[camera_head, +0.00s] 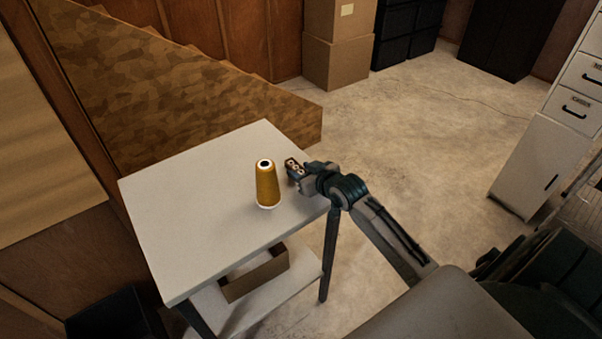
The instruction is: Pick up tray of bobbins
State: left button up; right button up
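A small brown tray of bobbins (292,166) with pale round bobbin ends shows at the right edge of the white table (190,200). My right gripper (301,176) is at the tray, touching or very close to it, with its arm coming in from the lower right. The fingers are small and partly hidden by the tray and wrist, so I cannot tell whether they are closed on it. I also cannot tell whether the tray rests on the tabletop or is slightly above it. My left gripper is not in view.
A yellow thread cone (267,185) stands upright on the table, just left of the tray. An open cardboard box (255,276) sits on the lower shelf. A white filing cabinet (543,165) stands at the right. The concrete floor (410,130) beyond the table is clear.

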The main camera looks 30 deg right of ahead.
jog(key=c, duration=0.7)
jog(key=shift+r, duration=0.1)
